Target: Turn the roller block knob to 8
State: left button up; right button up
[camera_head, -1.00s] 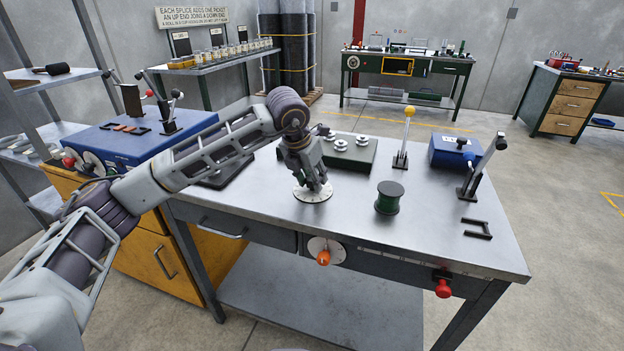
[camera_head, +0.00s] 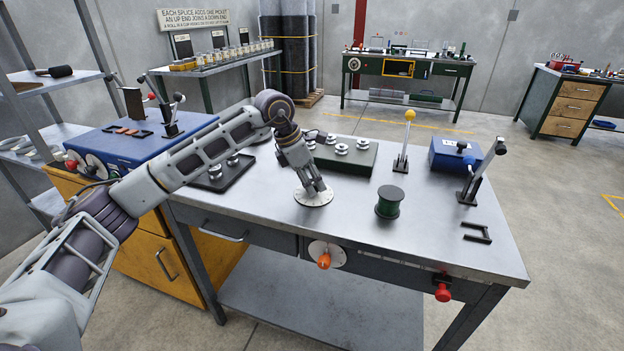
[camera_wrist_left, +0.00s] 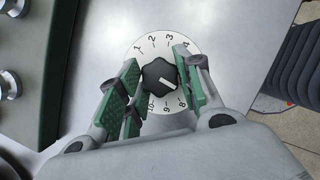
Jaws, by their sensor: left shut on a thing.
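The black fluted knob (camera_wrist_left: 158,77) sits at the centre of a white numbered dial. The dial (camera_head: 313,201) lies flat on the steel bench top. My left gripper (camera_head: 318,186) points down over it and is shut on the knob. In the left wrist view my left gripper (camera_wrist_left: 157,80) has its green-padded fingers on either side of the knob. The knob's white mark points to the lower right, roughly towards the 8. The exact reading is uncertain, because a finger hides the numbers between 4 and 8. My right gripper is out of view.
A green block with round metal pieces (camera_head: 345,156) stands behind the dial, and a green spool (camera_head: 390,202) stands to its right. A yellow-knobbed lever (camera_head: 404,145) and a blue box (camera_head: 455,153) stand further right. An orange knob (camera_head: 324,260) is on the bench front.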

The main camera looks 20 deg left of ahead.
pick_arm(q)
jog(key=shift+w+m+g+h+p, duration=0.15)
jog(key=shift+m+g+p, duration=0.35)
jog(key=shift+m, duration=0.8)
jog(key=shift+m+g+h+p, duration=0.3)
jog(key=shift+m+g, duration=0.2)
jog(key=shift+m, duration=0.8)
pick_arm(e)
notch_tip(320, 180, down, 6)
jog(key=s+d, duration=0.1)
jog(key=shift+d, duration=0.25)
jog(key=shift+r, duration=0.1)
pick_arm(q)
jog(key=o, duration=1)
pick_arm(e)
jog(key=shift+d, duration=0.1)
pick_arm(q)
jog(key=shift+r, duration=0.1)
jog(key=shift+v, duration=5.9)
